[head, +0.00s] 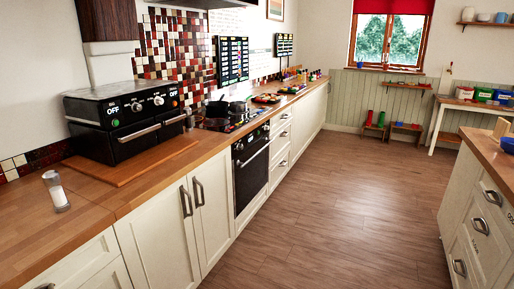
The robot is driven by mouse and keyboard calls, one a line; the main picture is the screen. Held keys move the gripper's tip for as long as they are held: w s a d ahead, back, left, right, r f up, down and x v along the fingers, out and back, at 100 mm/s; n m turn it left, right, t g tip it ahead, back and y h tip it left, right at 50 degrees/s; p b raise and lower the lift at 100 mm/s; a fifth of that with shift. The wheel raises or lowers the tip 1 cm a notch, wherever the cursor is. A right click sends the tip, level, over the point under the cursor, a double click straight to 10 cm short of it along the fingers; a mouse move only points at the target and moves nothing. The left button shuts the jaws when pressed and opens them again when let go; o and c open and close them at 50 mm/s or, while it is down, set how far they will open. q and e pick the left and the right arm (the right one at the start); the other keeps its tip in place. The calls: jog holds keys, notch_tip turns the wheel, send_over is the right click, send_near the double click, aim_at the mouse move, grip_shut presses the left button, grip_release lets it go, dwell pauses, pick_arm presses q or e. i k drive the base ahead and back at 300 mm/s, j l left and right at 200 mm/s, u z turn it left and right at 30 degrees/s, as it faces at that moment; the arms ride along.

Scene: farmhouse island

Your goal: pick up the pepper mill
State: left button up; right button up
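A small upright cylinder with a pale top and a whitish body, which looks like the pepper mill (57,191), stands on the wooden counter (28,216) at the left of the head view. Neither of my grippers is in view.
Beyond are a stove with dark pots (228,108) and more counter items. An island (480,205) with a blue bowl (507,145) is at right. The wooden floor (340,200) between is clear.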

aim_at(188, 121)
jog(key=i+u, duration=0.25)
jog(key=i, duration=0.2)
jog(key=i+l+u, duration=0.1)
jog(key=i+u, duration=0.2)
jog(key=i, duration=0.15)
jog(key=i+l+u, duration=0.25)
jog(key=i, duration=0.2)
